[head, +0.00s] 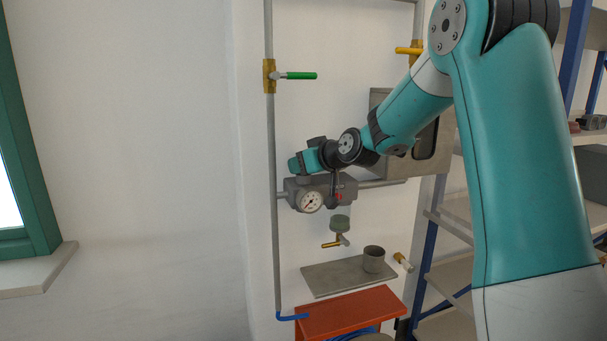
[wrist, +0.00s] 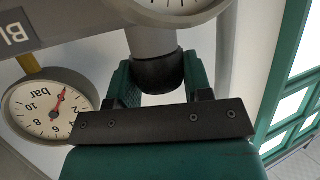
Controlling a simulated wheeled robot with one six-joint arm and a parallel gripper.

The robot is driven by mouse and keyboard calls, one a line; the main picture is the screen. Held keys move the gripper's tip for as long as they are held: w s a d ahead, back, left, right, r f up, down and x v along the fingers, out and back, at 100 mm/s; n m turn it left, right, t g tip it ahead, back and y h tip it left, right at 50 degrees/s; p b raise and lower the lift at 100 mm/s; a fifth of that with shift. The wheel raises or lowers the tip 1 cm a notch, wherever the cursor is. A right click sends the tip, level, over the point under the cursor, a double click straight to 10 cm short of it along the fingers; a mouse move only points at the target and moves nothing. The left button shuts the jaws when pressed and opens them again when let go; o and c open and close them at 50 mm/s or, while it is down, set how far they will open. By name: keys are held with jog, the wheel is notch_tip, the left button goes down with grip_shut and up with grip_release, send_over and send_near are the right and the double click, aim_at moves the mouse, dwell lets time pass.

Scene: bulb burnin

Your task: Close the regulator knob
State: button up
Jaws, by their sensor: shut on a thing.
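The regulator knob (wrist: 158,74) is a dark ribbed cap at the end of a grey cylindrical neck in the wrist view. My gripper (wrist: 160,84) has one teal finger on each side of the knob and is shut on it. In the head view my gripper (head: 300,165) is at the top left of the grey regulator body (head: 325,188) on the wall, and it hides the knob. A round white pressure gauge (head: 311,201) sits on the regulator's front. A gauge marked "bar" (wrist: 50,106) with a red needle shows in the wrist view.
A vertical grey pipe (head: 272,140) runs left of the regulator, with a green-handled valve (head: 299,76) above. A yellow-handled valve (head: 408,51) is at upper right. A metal shelf (head: 335,276) with a cup (head: 374,259) and a red bench (head: 350,312) are below. The wall at left is clear.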

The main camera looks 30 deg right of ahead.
jog(key=shift+f+n+g+y+b, duration=0.15)
jog(key=shift+n+g+y+b, duration=0.25)
jog(key=shift+n+y+b, duration=0.65)
jog(key=shift+n+y, duration=0.25)
jog(key=shift+y, duration=0.2)
jog(key=o, duration=0.9)
jog(key=b+v, duration=0.3)
jog(key=v, duration=1.4)
jog(key=shift+s+r+b, duration=0.15)
jog(key=shift+r+b, duration=0.05)
jog(key=shift+b, duration=0.15)
